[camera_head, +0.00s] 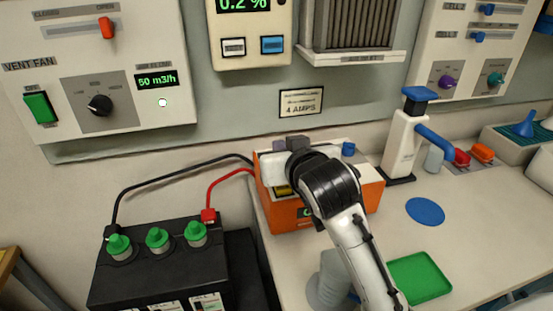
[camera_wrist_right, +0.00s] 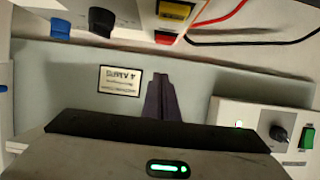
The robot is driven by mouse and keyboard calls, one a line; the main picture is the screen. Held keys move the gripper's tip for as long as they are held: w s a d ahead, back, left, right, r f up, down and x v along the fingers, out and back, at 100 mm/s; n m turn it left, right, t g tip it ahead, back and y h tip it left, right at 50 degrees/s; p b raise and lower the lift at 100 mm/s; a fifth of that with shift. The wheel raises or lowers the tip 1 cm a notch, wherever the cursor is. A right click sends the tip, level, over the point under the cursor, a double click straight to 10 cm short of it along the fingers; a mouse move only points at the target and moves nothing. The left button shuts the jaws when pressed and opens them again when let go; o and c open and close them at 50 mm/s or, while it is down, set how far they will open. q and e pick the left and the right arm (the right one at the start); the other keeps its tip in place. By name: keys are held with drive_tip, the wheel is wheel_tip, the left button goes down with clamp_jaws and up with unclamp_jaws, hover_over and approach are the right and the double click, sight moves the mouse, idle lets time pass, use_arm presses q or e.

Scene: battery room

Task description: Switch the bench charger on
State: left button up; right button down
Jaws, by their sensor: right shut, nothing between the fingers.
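The bench charger (camera_head: 283,218) is an orange box with a pale top on the bench, largely covered by my right arm. A lit green display on its front is partly hidden. A yellow rocker (camera_wrist_right: 176,10) and a red part (camera_wrist_right: 165,38) show on its face in the right wrist view; the yellow also peeks out beside the gripper in the head view. A blue knob (camera_head: 348,148) and a black knob (camera_wrist_right: 101,22) are on it too. My right gripper (camera_head: 292,143) is shut and empty over the charger's top; its fingers (camera_wrist_right: 159,85) appear apart from the yellow rocker. My left gripper is out of view.
A black battery (camera_head: 160,270) with green caps stands at left, its black and red leads running to the charger. A white stand (camera_head: 401,145), a blue disc (camera_head: 425,211) and a green tray (camera_head: 418,278) are at right. Wall panels (camera_head: 95,70) hang behind.

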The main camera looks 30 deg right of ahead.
drive_tip(key=x, duration=0.4)
wheel_tip(320, 180, down, 3)
drive_tip(key=shift+w+r, duration=0.2)
drive_tip(key=shift+s+f, duration=0.15)
drive_tip(key=shift+f, duration=0.6)
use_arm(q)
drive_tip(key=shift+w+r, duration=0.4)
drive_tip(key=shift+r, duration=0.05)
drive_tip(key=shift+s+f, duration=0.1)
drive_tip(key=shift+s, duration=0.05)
